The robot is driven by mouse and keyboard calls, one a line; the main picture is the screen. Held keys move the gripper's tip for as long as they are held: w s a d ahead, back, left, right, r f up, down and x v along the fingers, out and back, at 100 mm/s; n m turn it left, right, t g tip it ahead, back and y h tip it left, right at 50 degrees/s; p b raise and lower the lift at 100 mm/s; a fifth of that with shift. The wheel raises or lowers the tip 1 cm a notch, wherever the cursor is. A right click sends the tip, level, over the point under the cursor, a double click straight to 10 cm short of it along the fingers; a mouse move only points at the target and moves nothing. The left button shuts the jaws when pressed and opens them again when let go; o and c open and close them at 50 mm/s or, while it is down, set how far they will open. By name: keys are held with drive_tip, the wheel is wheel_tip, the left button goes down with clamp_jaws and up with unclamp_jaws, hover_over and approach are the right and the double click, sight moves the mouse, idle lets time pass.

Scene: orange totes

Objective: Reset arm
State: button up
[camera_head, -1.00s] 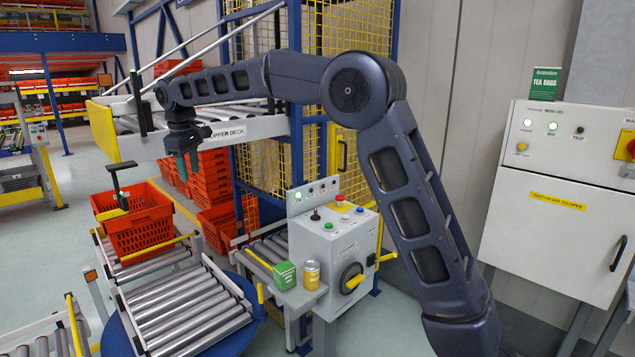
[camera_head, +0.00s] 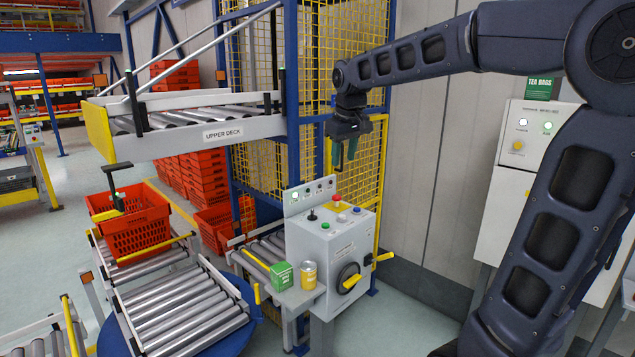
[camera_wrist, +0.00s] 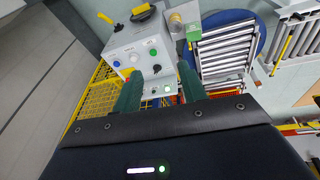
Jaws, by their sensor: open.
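My gripper (camera_head: 346,160) hangs from the end of my arm, pointing down, above and a little behind the grey control box in the head view. Its two green fingers are apart, with nothing between them. In the wrist view my gripper (camera_wrist: 157,92) shows both green fingers spread, with the control box (camera_wrist: 139,50) beyond them. The arm reaches in from the right side of the head view.
The control box (camera_head: 326,245) has buttons and a yellow-handled switch. A green box (camera_head: 282,275) and a yellow can (camera_head: 309,275) stand beside it. An orange tote (camera_head: 135,228) sits on rollers at left. The upper deck (camera_head: 205,125) and yellow mesh fence (camera_head: 262,60) are close by.

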drive_tip(key=s+d+f+m, duration=0.3)
drive_tip(key=s+d+f, duration=0.3)
drive_tip(key=s+d, duration=0.3)
drive_tip(key=s+d+f+m+t, duration=0.1)
drive_tip(key=s+d+f+m, duration=0.3)
drive_tip(key=s+d, duration=0.5)
wheel_tip(320, 180, down, 2)
drive_tip(key=d, duration=0.3)
drive_tip(key=shift+s+f+t+h, duration=0.2)
drive_tip(key=shift+s+t+h, duration=0.1)
drive_tip(key=shift+s, duration=0.05)
drive_tip(key=shift+a, duration=0.1)
idle(0.6)
